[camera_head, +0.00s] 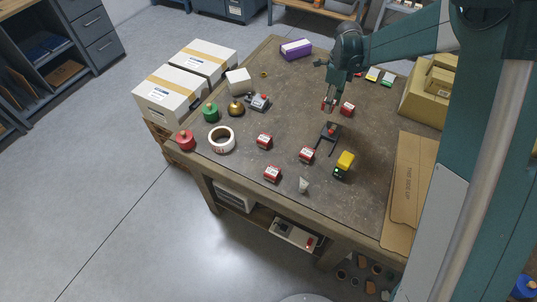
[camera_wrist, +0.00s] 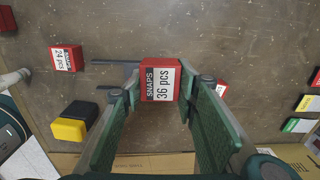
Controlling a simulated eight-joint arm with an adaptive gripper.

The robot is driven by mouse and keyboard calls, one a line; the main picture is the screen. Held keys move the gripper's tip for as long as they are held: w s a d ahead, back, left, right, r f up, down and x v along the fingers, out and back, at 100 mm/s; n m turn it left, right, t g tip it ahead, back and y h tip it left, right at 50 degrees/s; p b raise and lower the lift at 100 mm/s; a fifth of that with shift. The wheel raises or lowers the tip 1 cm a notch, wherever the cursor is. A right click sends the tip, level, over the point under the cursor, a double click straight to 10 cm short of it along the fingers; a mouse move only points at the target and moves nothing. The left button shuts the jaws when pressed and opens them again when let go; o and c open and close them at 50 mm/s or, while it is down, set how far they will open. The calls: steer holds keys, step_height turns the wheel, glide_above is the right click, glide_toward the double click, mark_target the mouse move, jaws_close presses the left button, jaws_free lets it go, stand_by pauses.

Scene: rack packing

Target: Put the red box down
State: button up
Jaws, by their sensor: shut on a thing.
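My gripper (camera_head: 329,104) is above the table, and its fingers are shut on a red box (camera_wrist: 160,80). The box has a white label reading "SNAPS 36 pcs" and sits between the fingertips (camera_wrist: 160,92) in the wrist view. In the head view only a little red shows between the fingers. A dark, fork-like rack (camera_head: 330,138) lies on the table nearer the front; it shows partly behind the left finger in the wrist view (camera_wrist: 112,64). Another red box (camera_head: 347,109) stands just right of my gripper. I cannot tell the held box's exact height above the table.
Several other red boxes (camera_head: 264,141) stand left and front of the rack. A yellow and black item (camera_head: 345,161) is at its front right. A tape roll (camera_head: 222,140) and white cartons (camera_head: 174,95) are at left. Flat cardboard (camera_head: 411,190) covers the right side.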

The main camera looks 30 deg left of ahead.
steer(key=s+a+n, duration=0.2)
steer(key=s+a, duration=1.1)
steer(key=s, duration=0.3)
steer(key=n, duration=0.2)
glide_above(247, 163)
steer(key=shift+s, duration=0.1)
steer(key=shift+f, duration=3.1)
steer(key=shift+f+b, duration=0.55)
steer(key=shift+f, duration=1.35)
steer(key=shift+f, duration=0.15)
steer(key=o, duration=0.9)
